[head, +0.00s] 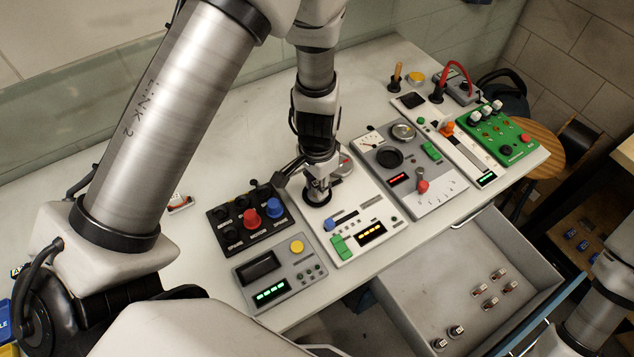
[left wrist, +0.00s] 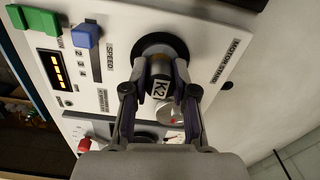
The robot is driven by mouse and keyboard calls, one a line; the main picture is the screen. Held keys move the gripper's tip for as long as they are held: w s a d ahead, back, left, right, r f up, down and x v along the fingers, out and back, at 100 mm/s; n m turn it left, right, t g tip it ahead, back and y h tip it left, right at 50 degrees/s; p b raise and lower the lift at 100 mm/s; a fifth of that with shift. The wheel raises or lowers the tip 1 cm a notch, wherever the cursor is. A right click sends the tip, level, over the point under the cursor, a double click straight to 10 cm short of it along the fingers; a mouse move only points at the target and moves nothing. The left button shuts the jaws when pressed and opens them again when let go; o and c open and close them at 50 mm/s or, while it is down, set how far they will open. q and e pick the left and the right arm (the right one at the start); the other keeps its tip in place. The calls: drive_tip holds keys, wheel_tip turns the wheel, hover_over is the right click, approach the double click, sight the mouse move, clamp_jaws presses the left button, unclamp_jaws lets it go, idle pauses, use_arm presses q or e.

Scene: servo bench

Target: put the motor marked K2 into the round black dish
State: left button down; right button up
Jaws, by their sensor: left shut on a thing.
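The motor marked K2 (left wrist: 160,90) is between the fingers of my left gripper (left wrist: 160,82), which is shut on it. In the head view my left gripper (head: 318,190) points down at the white motor-stand panel (head: 372,207). The motor is over or in the panel's round black stand ring (left wrist: 160,46); I cannot tell whether it still touches it. A round black dish-like recess (head: 389,158) is on the grey panel to the right, and it looks empty. My right gripper is out of view.
The open drawer (head: 415,296) at the front holds several small motors (head: 481,290). Panels with knobs (head: 273,207), a lever (head: 422,186) and a green board (head: 497,134) line the bench. The bench behind the panels is mostly clear.

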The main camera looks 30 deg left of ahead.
use_arm(q)
drive_tip(key=shift+f, duration=0.1)
idle(0.6)
drive_tip(key=c, duration=0.8)
unclamp_jaws()
drive_tip(key=shift+c, duration=0.2)
drive_tip(key=shift+r+p, duration=1.75)
drive_tip(key=shift+r, duration=0.75)
drive_tip(key=shift+r, duration=0.1)
wheel_tip(320, 180, up, 4)
drive_tip(key=p, duration=0.3)
